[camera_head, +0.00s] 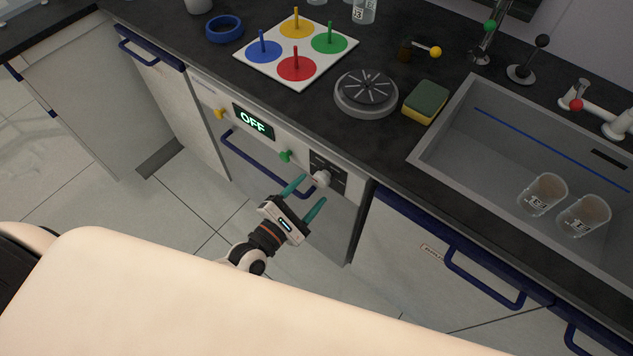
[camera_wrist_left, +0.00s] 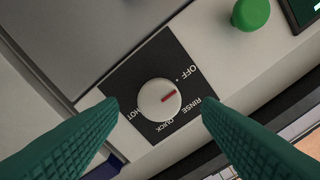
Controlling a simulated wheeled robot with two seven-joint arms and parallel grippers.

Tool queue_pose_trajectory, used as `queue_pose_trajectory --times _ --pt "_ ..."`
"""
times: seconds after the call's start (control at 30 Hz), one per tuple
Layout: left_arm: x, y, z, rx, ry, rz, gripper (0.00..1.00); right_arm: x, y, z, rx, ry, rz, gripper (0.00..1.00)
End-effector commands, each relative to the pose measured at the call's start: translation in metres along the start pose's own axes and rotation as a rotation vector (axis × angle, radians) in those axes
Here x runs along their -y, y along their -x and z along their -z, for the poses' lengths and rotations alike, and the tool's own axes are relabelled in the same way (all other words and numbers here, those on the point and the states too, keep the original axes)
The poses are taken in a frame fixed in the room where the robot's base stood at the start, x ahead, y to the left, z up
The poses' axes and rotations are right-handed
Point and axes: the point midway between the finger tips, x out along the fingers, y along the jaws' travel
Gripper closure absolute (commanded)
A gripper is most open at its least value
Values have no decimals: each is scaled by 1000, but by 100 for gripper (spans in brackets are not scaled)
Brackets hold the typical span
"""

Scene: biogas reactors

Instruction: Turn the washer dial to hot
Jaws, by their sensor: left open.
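The washer (camera_head: 265,165) has a white round dial (camera_head: 321,178) on a dark panel at the right of its front. In the left wrist view the dial (camera_wrist_left: 159,100) carries a red mark that points between OFF and RINSE. QUICK and HOT are also printed around it, with HOT on the left. The washer display (camera_head: 253,121) reads OFF. My left gripper (camera_head: 313,190) is open in front of the dial. In the left wrist view its teal fingers (camera_wrist_left: 158,106) stand on both sides of the dial, apart from it. My right gripper is not in view.
A green knob (camera_head: 285,156), a yellow knob (camera_head: 220,113) and a blue handle (camera_head: 250,165) are on the washer front. The dark counter (camera_head: 300,112) overhangs above. A drawer with a blue handle (camera_head: 482,283) is to the right, below the sink (camera_head: 480,150).

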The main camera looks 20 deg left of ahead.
Motion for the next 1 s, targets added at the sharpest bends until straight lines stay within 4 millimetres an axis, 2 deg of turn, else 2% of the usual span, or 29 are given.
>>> queue_pose_trajectory --times 0.1,0.23,0.6,0.87,1.0 --pt "0 -19 0 0 -1 1 41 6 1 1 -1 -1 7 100" --pt "0 -31 0 1 -1 -1 41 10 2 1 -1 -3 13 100" --pt "-1 -36 0 1 -1 -2 41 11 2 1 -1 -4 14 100" --pt "-1 -35 0 1 -1 -2 83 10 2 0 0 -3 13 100" --pt "-1 -35 0 1 -4 -2 86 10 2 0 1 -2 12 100"
